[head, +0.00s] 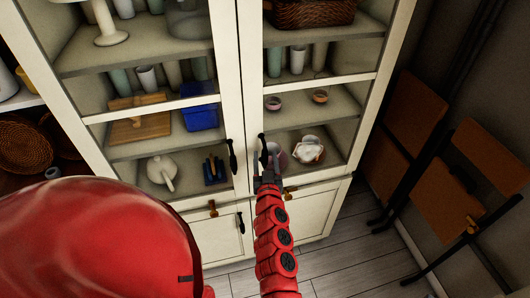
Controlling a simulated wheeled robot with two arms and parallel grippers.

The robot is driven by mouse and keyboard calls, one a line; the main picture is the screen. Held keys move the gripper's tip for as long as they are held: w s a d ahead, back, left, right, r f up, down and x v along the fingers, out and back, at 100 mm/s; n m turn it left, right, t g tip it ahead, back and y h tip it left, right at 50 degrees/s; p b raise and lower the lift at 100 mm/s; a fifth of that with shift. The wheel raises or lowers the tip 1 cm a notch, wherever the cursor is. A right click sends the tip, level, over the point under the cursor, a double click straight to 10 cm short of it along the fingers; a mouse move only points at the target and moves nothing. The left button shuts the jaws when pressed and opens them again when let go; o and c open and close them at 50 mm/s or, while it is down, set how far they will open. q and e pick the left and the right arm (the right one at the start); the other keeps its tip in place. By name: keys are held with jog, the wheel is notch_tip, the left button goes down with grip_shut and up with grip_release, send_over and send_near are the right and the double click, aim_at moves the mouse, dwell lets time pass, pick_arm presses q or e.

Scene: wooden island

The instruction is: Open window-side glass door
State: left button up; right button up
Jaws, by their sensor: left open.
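A cream cabinet has two tall glass doors side by side, both looking closed. The left glass door (227,100) has a black handle (232,156). The right glass door (254,95) has a black handle (263,148). No window is in view, so I cannot tell from the picture which door is window-side. My left gripper (267,168) is open at the lower end of the right door's handle. Its fingers partly cover the handle's lower end, and I cannot tell whether they touch it. My right gripper is not in view.
Shelves behind the glass hold cups, a blue box (201,114), a white teapot (161,171) and bowls. Lower cabinet doors (218,235) sit beneath. Folding wooden chairs (465,185) stand at the right wall. Grey plank floor (345,255) is clear between.

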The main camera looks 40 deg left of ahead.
pick_arm(q)
jog(key=shift+x, duration=0.95)
grip_shut()
dwell(0.8)
